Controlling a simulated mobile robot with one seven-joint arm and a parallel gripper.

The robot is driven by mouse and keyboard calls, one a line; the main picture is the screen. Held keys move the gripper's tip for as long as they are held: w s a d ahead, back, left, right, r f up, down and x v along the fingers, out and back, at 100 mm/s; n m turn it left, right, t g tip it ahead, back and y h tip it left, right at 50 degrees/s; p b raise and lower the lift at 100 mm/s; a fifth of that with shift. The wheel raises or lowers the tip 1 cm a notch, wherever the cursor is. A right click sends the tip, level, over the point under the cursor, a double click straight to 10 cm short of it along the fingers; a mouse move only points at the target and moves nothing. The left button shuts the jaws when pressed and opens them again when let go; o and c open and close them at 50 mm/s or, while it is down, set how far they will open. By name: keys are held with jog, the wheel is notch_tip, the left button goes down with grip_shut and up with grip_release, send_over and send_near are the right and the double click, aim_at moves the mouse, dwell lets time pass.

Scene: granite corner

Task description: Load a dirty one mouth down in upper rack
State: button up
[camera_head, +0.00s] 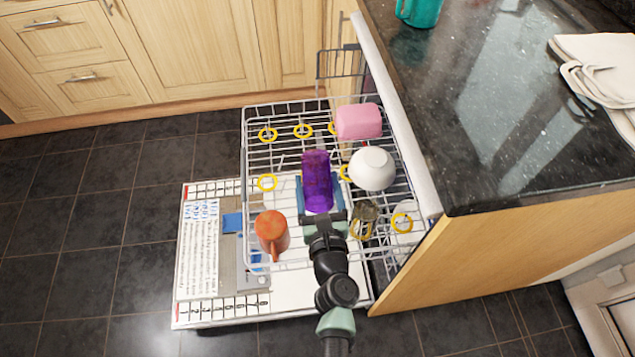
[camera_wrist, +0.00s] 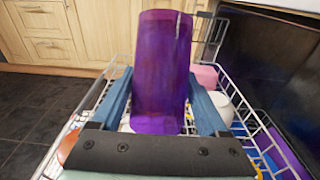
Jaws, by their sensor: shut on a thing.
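A purple tumbler (camera_head: 316,168) is held over the middle of the upper rack (camera_head: 244,165), which is pulled out of the dishwasher. My gripper (camera_head: 317,188) is shut on it, one blue finger on each side. In the wrist view the tumbler (camera_wrist: 162,70) stands roughly upright between the fingers of my gripper (camera_wrist: 158,85). I cannot tell which end is its mouth, or whether it touches the rack. An orange mug (camera_head: 271,230), a pink container (camera_head: 357,121), a white bowl (camera_head: 371,168) and a clear glass (camera_head: 366,214) are in the rack.
Yellow rings (camera_head: 267,134) mark several places in the rack. The lowered door (camera_head: 200,250) lies below it. The dark counter (camera_head: 480,130) stands close on the right, with a teal cup (camera_head: 421,10) and white cloth-like items (camera_head: 598,75). Tiled floor (camera_head: 90,230) is clear at left.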

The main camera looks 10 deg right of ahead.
notch_tip(320, 180, down, 13)
jog(key=b, duration=1.2)
jog(key=shift+r+b, duration=0.15)
jog(key=shift+b, duration=0.15)
jog(key=shift+s+f+b, duration=0.2)
jog(key=shift+f+b, duration=0.3)
jog(key=shift+s+f+b, duration=0.2)
jog(key=shift+f+b, duration=0.25)
jog(key=shift+b, duration=0.05)
jog(key=o, duration=1.5)
jog(key=shift+a+f, duration=0.1)
jog(key=shift+c, duration=0.2)
jog(key=shift+s+f, duration=0.1)
jog(key=shift+s, duration=0.4)
jog(key=s+r+p, duration=0.1)
jog(key=s+r, duration=0.3)
jog(key=s, duration=0.7)
jog(key=shift+d+r+t, duration=0.15)
jog(key=shift+d+t, duration=0.2)
jog(key=shift+t, duration=0.05)
